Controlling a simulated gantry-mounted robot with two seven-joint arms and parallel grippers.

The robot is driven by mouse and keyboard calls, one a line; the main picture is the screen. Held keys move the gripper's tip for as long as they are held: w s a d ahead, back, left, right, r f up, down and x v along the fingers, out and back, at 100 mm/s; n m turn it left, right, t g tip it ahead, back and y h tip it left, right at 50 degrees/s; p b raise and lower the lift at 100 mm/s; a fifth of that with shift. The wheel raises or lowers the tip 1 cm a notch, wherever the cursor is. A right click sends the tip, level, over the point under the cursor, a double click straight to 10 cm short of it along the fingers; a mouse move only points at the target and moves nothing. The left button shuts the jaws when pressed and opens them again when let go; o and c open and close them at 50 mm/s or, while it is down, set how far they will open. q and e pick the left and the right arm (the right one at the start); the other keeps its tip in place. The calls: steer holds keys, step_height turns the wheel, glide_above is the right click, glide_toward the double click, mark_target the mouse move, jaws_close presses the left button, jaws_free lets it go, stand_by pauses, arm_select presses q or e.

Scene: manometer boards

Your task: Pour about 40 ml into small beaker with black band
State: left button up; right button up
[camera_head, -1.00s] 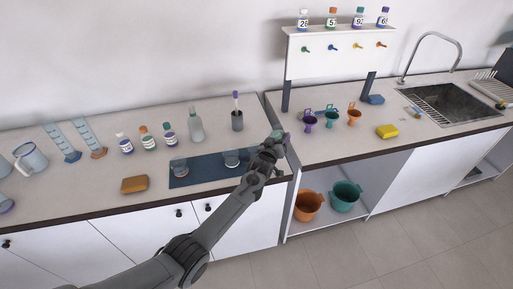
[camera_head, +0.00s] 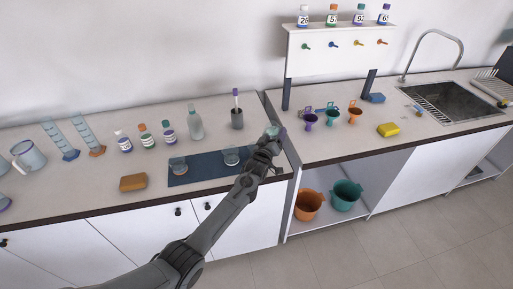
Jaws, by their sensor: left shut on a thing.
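My left gripper (camera_head: 272,138) is shut on a small pale teal thing (camera_head: 274,130), mostly hidden by the fingers, above the counter's right end. Two small clear beakers stand on a dark blue mat (camera_head: 205,176) left of the gripper. The left beaker (camera_head: 179,165) has an orange-brown tint near its base. The right beaker (camera_head: 231,157) looks clear with a pale base, and stands closer to the gripper. I cannot make out a black band on either. My right gripper is out of view.
An orange-brown sponge (camera_head: 133,182) lies left of the mat. Behind stand several labelled bottles, a clear bottle (camera_head: 195,124) and a dark holder (camera_head: 237,119). Two tall cylinders (camera_head: 82,136) and a jug (camera_head: 28,156) stand left. Small coloured cups (camera_head: 332,117) stand on the right counter.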

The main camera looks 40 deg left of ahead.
arm_select(q)
steer(key=shift+s+a, duration=0.2)
steer(key=shift+a, duration=0.1)
steer(key=shift+s+a+r, duration=0.1)
steer(key=shift+n+b, duration=0.3)
steer(key=shift+b, duration=0.05)
steer(key=shift+s+a+r+t+b, duration=0.1)
steer(key=shift+a+t+b, duration=0.05)
steer(key=shift+t+b, duration=0.15)
steer(key=shift+r+n+t+y+b, duration=0.35)
steer(key=shift+n+b, duration=0.65)
steer(key=shift+b, duration=0.35)
